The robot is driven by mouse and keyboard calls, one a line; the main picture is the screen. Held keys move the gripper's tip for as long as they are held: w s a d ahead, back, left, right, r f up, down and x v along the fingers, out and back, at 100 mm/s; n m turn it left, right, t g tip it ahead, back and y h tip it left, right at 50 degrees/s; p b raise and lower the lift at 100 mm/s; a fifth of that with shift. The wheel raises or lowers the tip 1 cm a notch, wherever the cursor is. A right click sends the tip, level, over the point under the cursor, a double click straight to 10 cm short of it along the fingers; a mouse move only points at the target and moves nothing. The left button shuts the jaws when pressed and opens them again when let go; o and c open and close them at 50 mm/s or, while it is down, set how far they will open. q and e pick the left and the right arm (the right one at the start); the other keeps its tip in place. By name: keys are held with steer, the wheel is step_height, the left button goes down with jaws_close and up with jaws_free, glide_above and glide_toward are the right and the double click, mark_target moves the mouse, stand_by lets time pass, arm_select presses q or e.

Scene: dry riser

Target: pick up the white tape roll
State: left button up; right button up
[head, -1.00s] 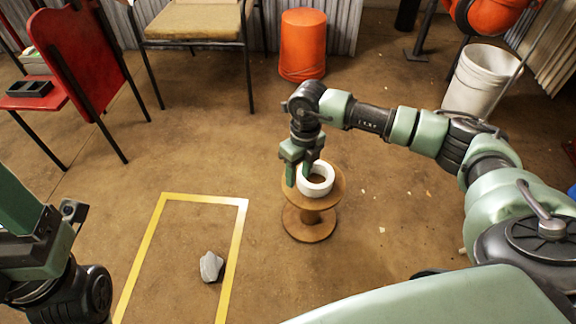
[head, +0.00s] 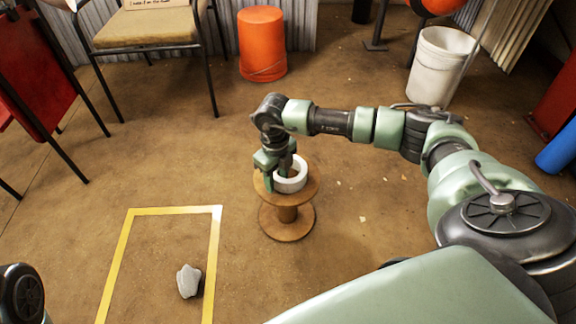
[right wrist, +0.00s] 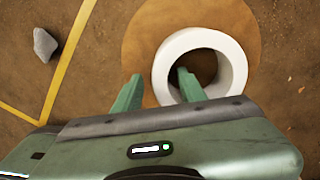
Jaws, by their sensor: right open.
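The white tape roll (head: 296,184) lies flat on top of a brown wooden spool (head: 287,216). It also shows in the right wrist view (right wrist: 236,66), with its hole facing up. My right gripper (head: 275,179) is open and points down at the roll's left side. In the right wrist view, one finger of this gripper (right wrist: 157,90) is outside the roll, to its left. The other finger is over or in the roll's hole, so the near left wall lies between them. I cannot tell whether either finger touches it. My left gripper is not in view.
A yellow tape outline (head: 214,255) on the floor holds a grey stone-like lump (head: 189,281). An orange bucket (head: 262,45), a white bucket (head: 440,65) and a chair (head: 145,28) stand farther back. The floor around the spool is mostly clear.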

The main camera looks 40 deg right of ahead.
jaws_close()
steer(key=shift+r, duration=0.2)
